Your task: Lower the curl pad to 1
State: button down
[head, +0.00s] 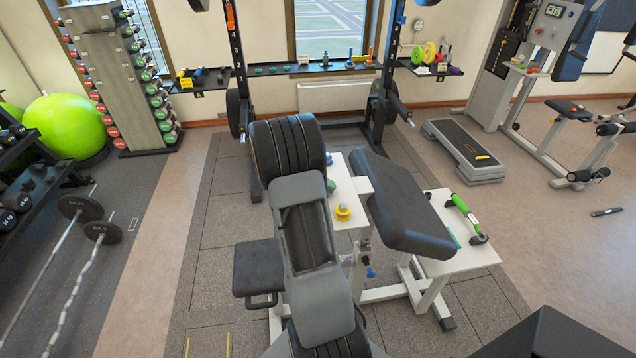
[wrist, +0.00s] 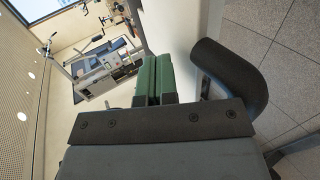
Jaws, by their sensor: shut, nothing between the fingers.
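The curl pad (head: 402,203) is a thick black slanted pad on a white frame, right of my arm in the head view. Below its left side, a bracket with a small blue knob (head: 369,272) shows on the frame. I cannot read any position number there. My gripper (wrist: 158,79) shows in the wrist view as two green fingers pressed together with nothing between them. In the head view my arm hides most of it. A dark rounded form (wrist: 230,72) lies right of the fingers, apart from them; I cannot tell whether it is the pad.
A white surface with a yellow item (head: 342,212) lies between my arm and the pad. A white table (head: 480,258) holding a green-handled tool (head: 465,215) is to the right. A black seat (head: 258,268) is left of my arm. A step platform (head: 462,150) stands behind.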

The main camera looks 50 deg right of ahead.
jog(key=shift+f+b, duration=0.75)
jog(key=shift+f, duration=0.1)
jog(key=shift+r, duration=0.3)
jog(key=shift+r+p, duration=0.5)
jog(key=shift+r, duration=0.25)
jog(key=shift+a, duration=0.1)
jog(key=f+v, duration=0.1)
jog(key=v, duration=0.6)
jog(key=shift+w+a+f, duration=0.2)
jog(key=shift+w+a, duration=0.05)
jog(key=shift+w, duration=0.05)
dwell(0.3)
